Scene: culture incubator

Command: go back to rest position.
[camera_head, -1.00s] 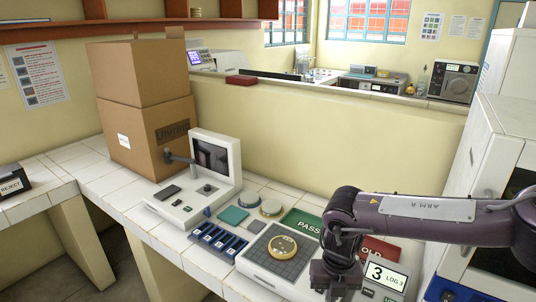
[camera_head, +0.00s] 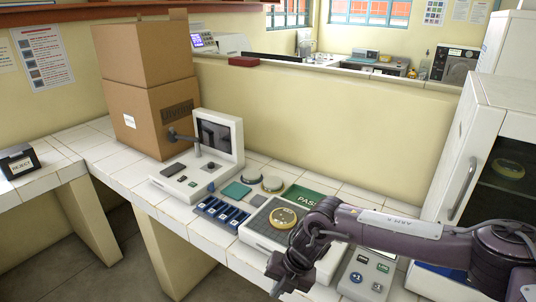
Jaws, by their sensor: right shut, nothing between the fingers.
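My right arm comes in from the right of the head view, and its dark purple gripper (camera_head: 283,277) hangs in front of the bench's front edge, pointing down and to the left. It is shut and empty. A round culture dish (camera_head: 282,218) with a yellowish content lies on the dark grid plate of a white device (camera_head: 262,238), just behind and left of the gripper, apart from it. The arm hides part of the bench behind it, including part of the green PASS mat (camera_head: 304,198). My left gripper is not in view.
A white screen device (camera_head: 200,168) stands left of a blue rack (camera_head: 222,213) and two round dishes (camera_head: 272,183). A large cardboard box (camera_head: 150,95) stands behind. A white incubator cabinet (camera_head: 470,140) stands at right. A REJECT box (camera_head: 20,162) is far left. Floor in front is clear.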

